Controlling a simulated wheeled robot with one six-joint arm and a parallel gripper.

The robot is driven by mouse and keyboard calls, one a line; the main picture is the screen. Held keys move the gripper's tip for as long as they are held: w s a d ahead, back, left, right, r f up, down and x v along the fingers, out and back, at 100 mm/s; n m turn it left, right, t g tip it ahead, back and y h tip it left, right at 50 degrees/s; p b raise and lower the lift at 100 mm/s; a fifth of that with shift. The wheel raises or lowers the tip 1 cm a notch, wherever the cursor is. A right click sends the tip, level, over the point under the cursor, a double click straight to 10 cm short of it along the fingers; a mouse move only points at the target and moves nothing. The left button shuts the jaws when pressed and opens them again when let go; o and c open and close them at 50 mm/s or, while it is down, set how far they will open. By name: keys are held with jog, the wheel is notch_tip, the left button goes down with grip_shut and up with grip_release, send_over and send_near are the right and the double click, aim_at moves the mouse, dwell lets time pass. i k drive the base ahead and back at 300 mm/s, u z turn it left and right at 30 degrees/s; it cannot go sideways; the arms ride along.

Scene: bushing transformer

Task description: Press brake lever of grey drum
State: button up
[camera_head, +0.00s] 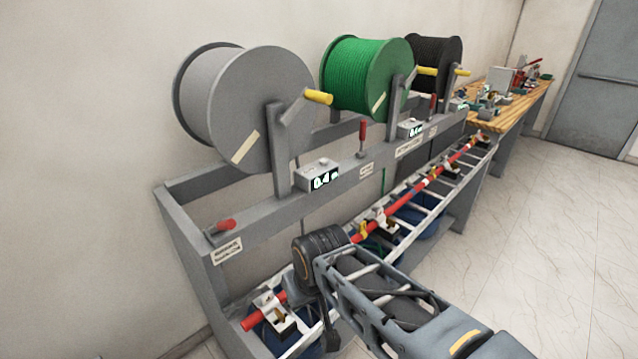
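The grey drum (245,110) stands on the left of the rack, with a yellow-handled crank on its side. A red-handled brake lever (223,225) lies low, nearly flat, on the left end of the rack's front beam, below the grey drum. Another red lever (363,137) stands upright on the beam near the green drum (366,78). My gripper (328,332) is in the lower middle, below and to the right of the low lever and clear of it. My wrist and forearm hide much of it. Its fingers are too dark and small to read.
The grey rack beam (250,240) carries counter boxes (318,175), one reading 0.4. Below it runs a roller track with a long red bar (398,207), close to my arm. A black drum (434,62) and wooden table (512,108) stand farther back. The right floor is clear.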

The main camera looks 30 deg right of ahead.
aim_at(229, 225)
jog(key=k, duration=1.35)
jog(key=u, duration=0.7)
jog(key=i, duration=1)
jog(key=u, duration=0.6)
